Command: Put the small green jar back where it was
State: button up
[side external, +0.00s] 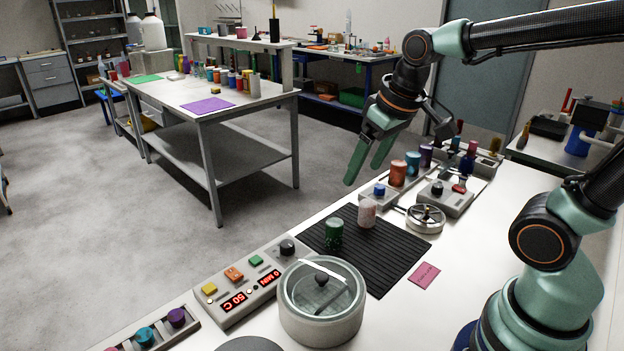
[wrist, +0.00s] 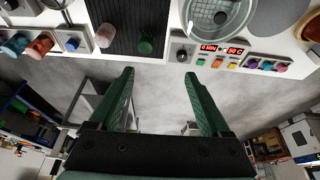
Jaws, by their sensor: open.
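The small green jar (side external: 334,233) stands upright on the black ribbed mat (side external: 395,255), near the mat's far left edge. It also shows in the wrist view (wrist: 146,42), near the top and beyond my fingertips. A pale pink jar (side external: 367,213) stands beside it on the mat, apart from it. My gripper (side external: 368,166) is open and empty, raised above and beyond the bench's far edge. In the wrist view, its two green fingers (wrist: 159,74) are wide apart with only grey floor between them.
A round lidded glass vessel (side external: 322,300) and a control panel (side external: 240,284) stand left of the mat. A metal hand wheel (side external: 426,218) and several coloured jars, including an orange one (side external: 397,173), stand to the right. A pink note (side external: 424,273) lies on the bench.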

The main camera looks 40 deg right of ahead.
jog(key=s, duration=0.1)
jog(key=s+a+t, duration=0.1)
jog(key=s, duration=0.1)
jog(key=shift+s+r, duration=0.2)
jog(key=shift+s, duration=0.05)
dwell(1.2)
